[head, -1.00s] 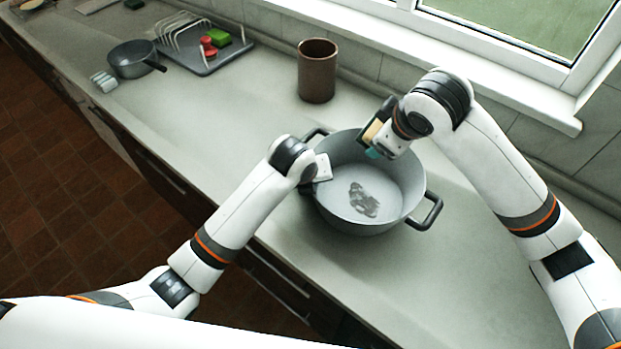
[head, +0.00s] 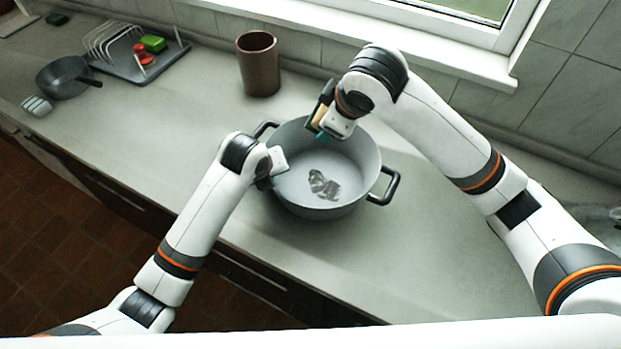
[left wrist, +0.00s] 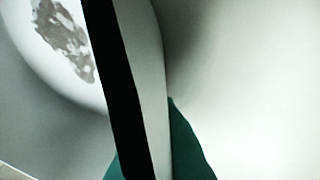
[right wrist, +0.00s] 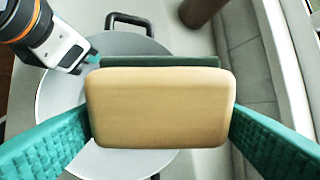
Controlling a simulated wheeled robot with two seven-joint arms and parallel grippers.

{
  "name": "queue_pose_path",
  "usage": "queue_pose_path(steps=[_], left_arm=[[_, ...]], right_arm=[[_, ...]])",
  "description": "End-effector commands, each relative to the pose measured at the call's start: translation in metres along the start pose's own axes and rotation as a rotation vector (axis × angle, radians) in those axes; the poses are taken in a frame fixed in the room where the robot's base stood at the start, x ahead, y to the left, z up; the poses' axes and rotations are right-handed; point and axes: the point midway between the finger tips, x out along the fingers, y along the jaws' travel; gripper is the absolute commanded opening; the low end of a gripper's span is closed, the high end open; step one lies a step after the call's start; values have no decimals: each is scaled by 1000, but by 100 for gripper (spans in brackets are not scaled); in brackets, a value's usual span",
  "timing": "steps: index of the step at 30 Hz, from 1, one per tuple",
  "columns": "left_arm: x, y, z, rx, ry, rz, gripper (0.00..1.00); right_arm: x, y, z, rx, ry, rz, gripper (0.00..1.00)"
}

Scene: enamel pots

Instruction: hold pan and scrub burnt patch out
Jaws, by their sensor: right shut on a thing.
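The grey two-handled pan (head: 350,165) stands upright on the counter, with a patchy dark burnt mark (head: 323,185) on its inner floor. The mark also shows in the left wrist view (left wrist: 65,40). My left gripper (head: 268,172) is at the pan's left rim; its teal fingertips (left wrist: 160,150) lie close on either side of the wall, shut on it. My right gripper (head: 322,130) is over the pan's back side, above the floor. It is shut on a tan sponge with a dark green layer (right wrist: 158,110), which hides part of the pan in the right wrist view.
A brown cylindrical pot (head: 259,65) stands behind the pan. A dish rack on a grey tray (head: 175,55) holds red and green items at the back left. A small dark saucepan (head: 62,78) is at far left. The counter right of the pan is clear.

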Motion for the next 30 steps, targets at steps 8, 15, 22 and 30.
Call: queue_pose_path(steps=[8, 15, 22, 30], left_arm=[[-1, 0, -1, -1, 2, 1, 0], [-1, 0, -1, -1, 2, 1, 0], [-1, 0, -1, 0, 2, 1, 0], [-1, 0, -1, -1, 2, 1, 0]], right_arm=[[0, 0, 0, 0, 0, 0, 58], [20, 4, 3, 5, 59, 76, 58], [63, 24, 7, 4, 199, 282, 58], [87, 44, 8, -1, 289, 444, 58]])
